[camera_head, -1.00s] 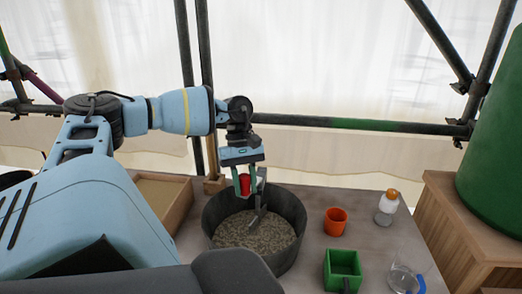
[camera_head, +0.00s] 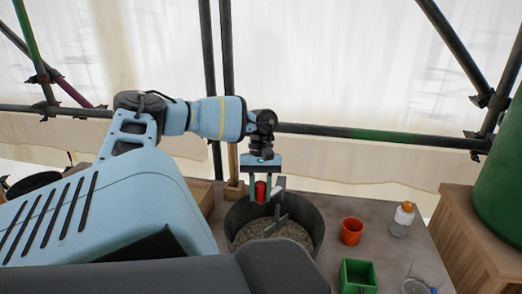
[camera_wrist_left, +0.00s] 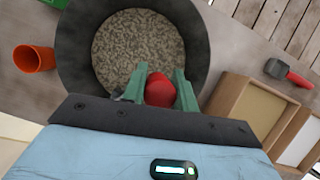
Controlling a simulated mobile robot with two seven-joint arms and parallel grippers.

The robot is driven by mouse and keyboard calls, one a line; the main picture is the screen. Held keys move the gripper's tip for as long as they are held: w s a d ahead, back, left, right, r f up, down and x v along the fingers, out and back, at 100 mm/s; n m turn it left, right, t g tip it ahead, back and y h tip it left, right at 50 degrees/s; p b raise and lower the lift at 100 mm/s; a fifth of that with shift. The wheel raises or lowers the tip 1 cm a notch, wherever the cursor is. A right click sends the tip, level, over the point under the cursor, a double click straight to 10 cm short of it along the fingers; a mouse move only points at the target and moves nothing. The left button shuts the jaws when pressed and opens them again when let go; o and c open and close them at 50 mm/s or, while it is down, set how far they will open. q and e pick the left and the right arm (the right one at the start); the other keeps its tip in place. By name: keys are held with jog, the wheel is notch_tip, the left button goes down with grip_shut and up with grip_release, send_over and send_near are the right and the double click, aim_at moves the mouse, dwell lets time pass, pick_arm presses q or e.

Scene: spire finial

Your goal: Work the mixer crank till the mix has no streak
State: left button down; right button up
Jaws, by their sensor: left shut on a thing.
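The dark round mixing tub (camera_head: 317,228) stands on the bench, with a speckled grey-brown mix (camera_head: 275,232) inside. In the left wrist view the mix (camera_wrist_left: 135,45) looks grainy, and I make out no clear streak in the part that shows. The crank has a red grip (camera_head: 261,191) and a grey metal paddle (camera_head: 279,204) reaching down into the tub. My left gripper (camera_head: 260,187) is shut on the red grip, above the tub's back rim. In the left wrist view the red grip (camera_wrist_left: 160,91) sits between the green fingers. My right gripper is not in view.
An orange cup (camera_head: 352,231), a green square container (camera_head: 358,275), a white bottle with an orange cap (camera_head: 402,219) and a clear vessel (camera_head: 420,285) stand right of the tub. A wooden tray (camera_wrist_left: 243,115) and a red-handled tool (camera_wrist_left: 289,73) lie on the other side.

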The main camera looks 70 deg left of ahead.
pick_arm(q)
jog(key=c, duration=1.5)
grip_release()
jog(key=o, duration=0.4)
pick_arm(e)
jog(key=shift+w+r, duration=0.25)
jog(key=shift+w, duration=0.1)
pick_arm(q)
jog(key=b+v, duration=0.2)
jog(key=v, duration=0.5)
jog(key=shift+a+r, duration=0.15)
jog(key=shift+r, duration=0.2)
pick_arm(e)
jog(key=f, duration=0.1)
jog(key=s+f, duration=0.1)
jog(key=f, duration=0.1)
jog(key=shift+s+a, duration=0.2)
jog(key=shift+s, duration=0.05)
pick_arm(q)
jog(key=shift+w, duration=0.1)
